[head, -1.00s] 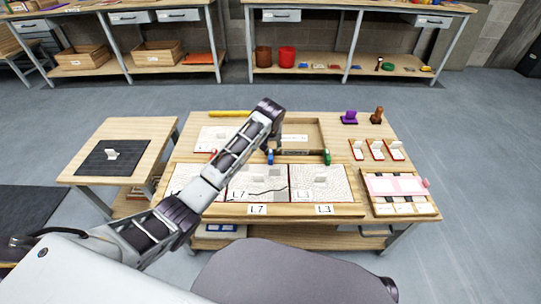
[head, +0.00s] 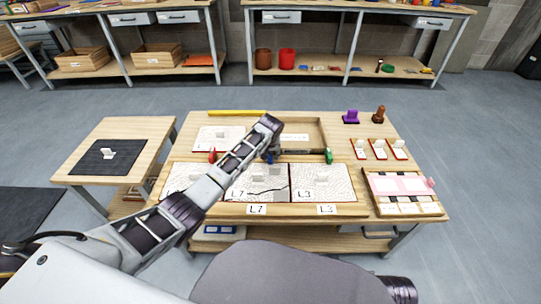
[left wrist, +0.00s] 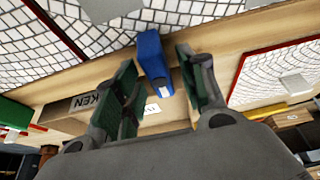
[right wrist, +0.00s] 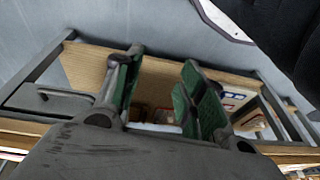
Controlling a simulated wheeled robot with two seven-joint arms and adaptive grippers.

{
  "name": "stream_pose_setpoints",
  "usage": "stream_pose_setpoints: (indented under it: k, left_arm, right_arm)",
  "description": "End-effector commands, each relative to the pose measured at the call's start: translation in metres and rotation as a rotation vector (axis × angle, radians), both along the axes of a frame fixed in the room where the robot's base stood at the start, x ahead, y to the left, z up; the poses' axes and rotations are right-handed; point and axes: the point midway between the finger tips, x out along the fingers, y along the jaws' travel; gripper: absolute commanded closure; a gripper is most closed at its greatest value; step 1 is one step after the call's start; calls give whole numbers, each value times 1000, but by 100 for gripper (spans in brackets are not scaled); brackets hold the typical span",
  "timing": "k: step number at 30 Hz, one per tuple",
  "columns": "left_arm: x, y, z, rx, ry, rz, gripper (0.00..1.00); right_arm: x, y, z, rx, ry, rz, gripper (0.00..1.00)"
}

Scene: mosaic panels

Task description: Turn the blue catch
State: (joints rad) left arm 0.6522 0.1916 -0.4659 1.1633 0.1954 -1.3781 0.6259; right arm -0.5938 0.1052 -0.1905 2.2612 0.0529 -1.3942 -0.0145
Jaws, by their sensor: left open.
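The blue catch (head: 269,159) is on the wooden board of the main table, at the top edge of the mosaic panels, partly hidden by my left gripper in the head view. In the left wrist view the blue catch (left wrist: 154,62) is a blue block between the two spread fingers. My left gripper (left wrist: 158,82) is open, with a gap visible on the catch's right side; contact on the left is hard to judge. My right gripper (right wrist: 160,85) is open and empty, low by the table's lower shelf in the right wrist view.
A red catch (head: 212,155) and a green catch (head: 329,156) stand along the same edge. Mosaic panels (head: 322,186) lie in front, with a tray (head: 322,131) behind. A pink-padded box (head: 396,186) and stamps (head: 351,116) are at the right. A side table (head: 137,138) stands left.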

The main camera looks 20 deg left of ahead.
Motion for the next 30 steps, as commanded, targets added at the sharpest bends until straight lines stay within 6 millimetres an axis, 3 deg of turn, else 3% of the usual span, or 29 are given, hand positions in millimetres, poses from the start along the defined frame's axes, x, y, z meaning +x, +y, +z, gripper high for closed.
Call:
stream_pose_setpoints:
  k: [15, 24, 30]
  left_arm:
    - [4, 1, -7, -1, -1, 0, 60]
    - [3, 1, -7, -1, -1, 0, 99]
    - [3, 1, -7, 0, -1, -1, 100]
  right_arm:
    - [-5, 1, 4, 5, -4, 3, 60]
    - [-1, 1, 6, 5, -10, 3, 60]
    - [3, 1, 8, 4, -18, 3, 60]
